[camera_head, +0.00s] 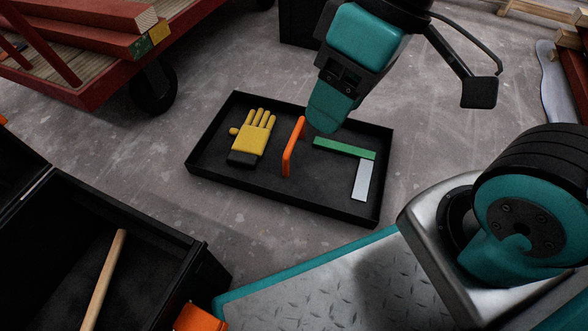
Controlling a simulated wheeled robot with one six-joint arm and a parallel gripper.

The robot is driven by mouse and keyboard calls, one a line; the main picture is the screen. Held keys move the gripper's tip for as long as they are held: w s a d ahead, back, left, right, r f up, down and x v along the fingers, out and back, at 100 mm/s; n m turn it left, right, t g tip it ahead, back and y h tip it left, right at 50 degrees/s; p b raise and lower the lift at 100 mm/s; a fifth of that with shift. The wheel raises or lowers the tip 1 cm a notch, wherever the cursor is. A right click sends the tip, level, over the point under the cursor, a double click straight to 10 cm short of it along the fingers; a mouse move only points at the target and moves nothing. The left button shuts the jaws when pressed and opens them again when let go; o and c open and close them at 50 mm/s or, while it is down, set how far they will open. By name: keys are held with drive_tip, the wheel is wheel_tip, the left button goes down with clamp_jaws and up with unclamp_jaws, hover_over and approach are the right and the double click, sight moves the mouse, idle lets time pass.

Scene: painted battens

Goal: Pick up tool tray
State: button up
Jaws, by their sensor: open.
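The black tool tray (240,185) lies flat on the concrete floor at the middle of the view. An orange bar-like handle (294,146) rises across its middle. In the tray lie a yellow glove (254,135) with a dark cuff, on the left, and a square with a green arm (344,148) and a pale metal arm, on the right. My gripper (323,122) is open, pointing down over the back part of the tray, just right of the handle's far end. Its fingers overlap in this view, and I cannot tell its height above the tray. No contact with the handle shows.
A red cart (105,75) with painted battens stands at top left, its wheel (153,88) behind the tray. An open black box (150,262) holding a wooden stick (104,278) is at lower left. Bare floor surrounds the tray. My base is at lower right.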

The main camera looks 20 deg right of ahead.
drive_tip(key=shift+f, duration=0.65)
